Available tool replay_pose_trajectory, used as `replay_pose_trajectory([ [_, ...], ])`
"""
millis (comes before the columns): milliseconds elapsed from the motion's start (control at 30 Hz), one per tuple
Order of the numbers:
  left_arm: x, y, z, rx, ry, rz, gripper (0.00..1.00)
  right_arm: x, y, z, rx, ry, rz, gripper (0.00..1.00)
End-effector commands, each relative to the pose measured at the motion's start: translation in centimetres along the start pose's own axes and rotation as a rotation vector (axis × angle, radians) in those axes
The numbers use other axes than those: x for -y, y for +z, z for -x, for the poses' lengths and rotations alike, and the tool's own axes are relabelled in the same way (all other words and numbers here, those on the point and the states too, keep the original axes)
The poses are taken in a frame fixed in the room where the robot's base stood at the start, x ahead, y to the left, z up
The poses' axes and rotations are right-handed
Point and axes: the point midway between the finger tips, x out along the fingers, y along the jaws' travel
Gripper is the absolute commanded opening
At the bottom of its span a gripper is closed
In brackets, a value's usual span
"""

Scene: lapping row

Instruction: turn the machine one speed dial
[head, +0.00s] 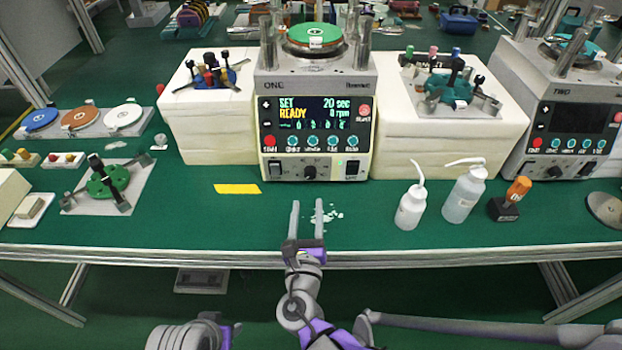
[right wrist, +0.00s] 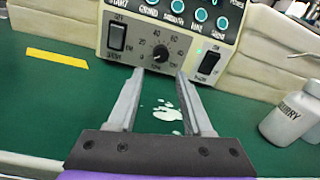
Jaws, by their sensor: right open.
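Machine one (head: 315,110) stands at the middle back of the green bench, marked ONE. Its lit display reads SET 20 sec and READY 0 rpm. Its black speed dial (head: 310,172) sits low on the front panel between two rocker switches. In the right wrist view the dial (right wrist: 160,52) has a number scale around it. My right gripper (head: 307,206) is open and empty, in front of the panel and apart from the dial. Its fingers (right wrist: 157,85) point toward the dial. My left gripper is not clearly visible.
White spills (head: 333,215) lie on the bench by my right gripper. A yellow strip (head: 237,189) lies to the left. A white bottle (head: 411,208), a clear bottle (head: 463,195) and an orange-handled tool (head: 516,190) stand to the right. Machine two (head: 560,120) is at far right.

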Motion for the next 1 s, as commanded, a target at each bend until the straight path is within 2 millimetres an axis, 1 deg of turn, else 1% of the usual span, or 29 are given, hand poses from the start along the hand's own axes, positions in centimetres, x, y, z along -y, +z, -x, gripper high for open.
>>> replay_pose_trajectory([
  [33, 0.0, 0.1, -0.1, 0.001, 0.000, 0.000, 0.50, 0.1, -0.1, -1.0, -0.001, -0.005, 0.001, 0.50],
  [300, 0.0, 0.2, -0.8, 0.003, 0.000, 0.000, 0.50, 0.2, -0.2, -6.2, -0.002, -0.005, -0.002, 0.50],
  [400, 0.0, 0.3, -1.0, 0.003, 0.000, 0.000, 0.50, 0.1, -0.2, -7.6, -0.003, -0.004, -0.002, 0.50],
  [500, 0.0, 0.3, -1.1, 0.004, 0.000, 0.000, 0.50, 0.1, -0.1, -8.6, -0.002, -0.003, -0.003, 0.50],
  [633, 0.0, 0.3, -1.2, 0.004, 0.000, 0.000, 0.50, 0.1, -0.1, -9.2, -0.002, -0.003, -0.003, 0.50],
  [867, 0.0, 0.3, -1.2, 0.004, 0.000, 0.000, 0.50, 0.1, -0.1, -9.2, -0.002, -0.002, -0.004, 0.50],
  [900, 0.0, 0.3, -1.2, 0.004, 0.000, 0.000, 0.50, 0.1, -0.1, -9.2, -0.002, -0.002, -0.004, 0.48],
  [967, 0.0, 0.3, -1.2, 0.004, 0.000, 0.000, 0.50, 0.1, -0.1, -9.2, -0.002, -0.002, -0.004, 0.38],
  [1000, 0.0, 0.3, -1.2, 0.004, 0.000, 0.000, 0.50, 0.1, -0.1, -9.2, -0.002, -0.002, -0.004, 0.30],
])
